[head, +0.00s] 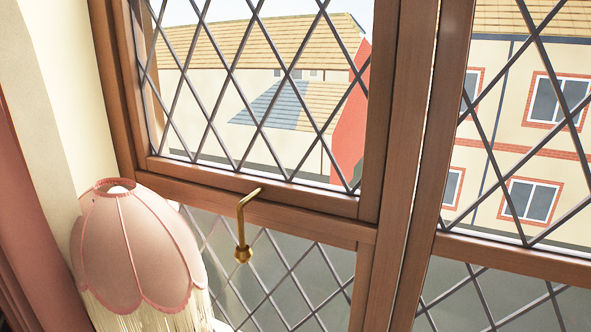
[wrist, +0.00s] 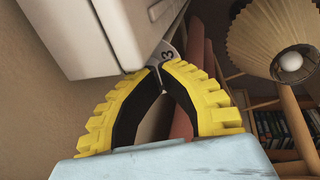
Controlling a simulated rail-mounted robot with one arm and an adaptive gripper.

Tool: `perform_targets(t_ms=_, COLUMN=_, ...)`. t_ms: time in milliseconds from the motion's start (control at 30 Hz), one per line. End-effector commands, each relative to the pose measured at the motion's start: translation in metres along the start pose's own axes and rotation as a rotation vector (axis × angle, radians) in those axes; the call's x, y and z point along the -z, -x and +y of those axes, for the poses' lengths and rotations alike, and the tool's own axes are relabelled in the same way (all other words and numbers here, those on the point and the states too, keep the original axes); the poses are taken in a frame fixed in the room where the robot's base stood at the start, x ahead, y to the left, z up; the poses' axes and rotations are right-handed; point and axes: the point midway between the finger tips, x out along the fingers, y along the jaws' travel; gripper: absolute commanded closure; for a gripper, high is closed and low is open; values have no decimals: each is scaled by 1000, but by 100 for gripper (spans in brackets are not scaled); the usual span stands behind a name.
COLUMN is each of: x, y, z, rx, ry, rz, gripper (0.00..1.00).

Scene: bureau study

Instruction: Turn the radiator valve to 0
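In the wrist view, a small grey piece marked "3", which looks like the radiator valve (wrist: 167,54), shows at my fingertips, beside the white radiator (wrist: 95,30). My gripper (wrist: 162,73) has yellow fingers with black inner pads. The fingers bow in, and their tips come close together with a thin part of the grey piece between them. The fingers hide much of the valve, and only the figure 3 can be read. The head view shows neither the valve nor my gripper.
In the wrist view, a lamp with a pleated shade (wrist: 280,38) and a bookshelf (wrist: 275,127) stand to the right. In the head view, a pink fringed lampshade (head: 140,245) stands before a leaded window with a brass handle (head: 241,225).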

Motion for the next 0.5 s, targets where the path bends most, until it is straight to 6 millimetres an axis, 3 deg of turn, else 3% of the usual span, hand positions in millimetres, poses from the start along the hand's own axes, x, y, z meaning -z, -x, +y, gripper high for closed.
perform_targets(t_ms=267, x=-4, y=3, z=-4, rx=2, ry=0, rz=-5, gripper=100)
perform_targets(t_ms=500, x=-2, y=26, z=2, rx=1, ry=0, rz=-2, gripper=100)
